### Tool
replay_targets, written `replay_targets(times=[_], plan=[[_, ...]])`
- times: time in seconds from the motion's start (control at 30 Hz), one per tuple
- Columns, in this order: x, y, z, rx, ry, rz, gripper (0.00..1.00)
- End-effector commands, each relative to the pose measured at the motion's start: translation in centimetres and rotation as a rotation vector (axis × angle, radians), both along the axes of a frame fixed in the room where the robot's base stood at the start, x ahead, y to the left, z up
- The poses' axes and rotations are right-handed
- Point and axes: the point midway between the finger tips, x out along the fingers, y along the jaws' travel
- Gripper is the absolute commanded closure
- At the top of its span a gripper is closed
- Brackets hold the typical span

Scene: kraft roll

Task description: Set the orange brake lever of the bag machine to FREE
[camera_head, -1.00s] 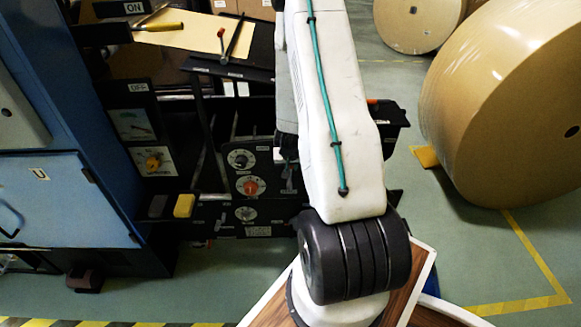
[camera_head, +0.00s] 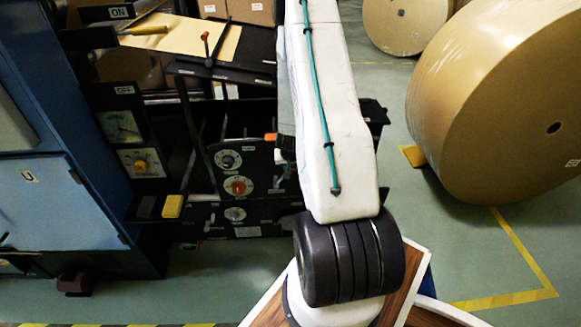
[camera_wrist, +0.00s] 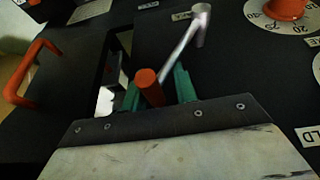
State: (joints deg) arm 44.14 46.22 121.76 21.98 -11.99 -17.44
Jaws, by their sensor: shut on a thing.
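In the wrist view, the brake lever is a pale metal rod (camera_wrist: 184,45) with an orange cylindrical grip (camera_wrist: 150,86). My gripper (camera_wrist: 158,90) is shut on this grip, with a green fingertip on either side. The rod runs from the grip up and right to a rounded metal end on the black panel. In the head view, the bag machine (camera_head: 248,155) stands left of my arm, which hides my gripper. A small orange piece (camera_head: 270,137) shows at the arm's left edge; I cannot tell whether it is the lever.
In the wrist view, a dial with an orange knob (camera_wrist: 286,8) is upper right, a label ending "LD" (camera_wrist: 309,136) is lower right, and an orange loop handle (camera_wrist: 30,70) is left. In the head view, a blue cabinet (camera_head: 60,190) is left, a large kraft roll (camera_head: 490,110) right.

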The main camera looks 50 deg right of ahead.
Motion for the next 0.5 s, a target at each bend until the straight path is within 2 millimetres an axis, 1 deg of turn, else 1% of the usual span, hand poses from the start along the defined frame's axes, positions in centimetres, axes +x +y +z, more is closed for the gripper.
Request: replay_targets(times=[0.03, 0.27, 0.3, 0.33, 0.5], plan=[[-0.96, 1.02, -0.91, 0.027, 0.023, 0.004, 1.00], [-0.94, 1.06, -0.91, 0.026, 0.023, 0.005, 1.00], [-0.93, 1.07, -0.91, 0.026, 0.023, 0.005, 0.69], [-0.93, 1.06, -0.92, 0.027, 0.023, 0.005, 0.61], [-0.91, 1.08, -0.92, 0.027, 0.023, 0.005, 0.61]])
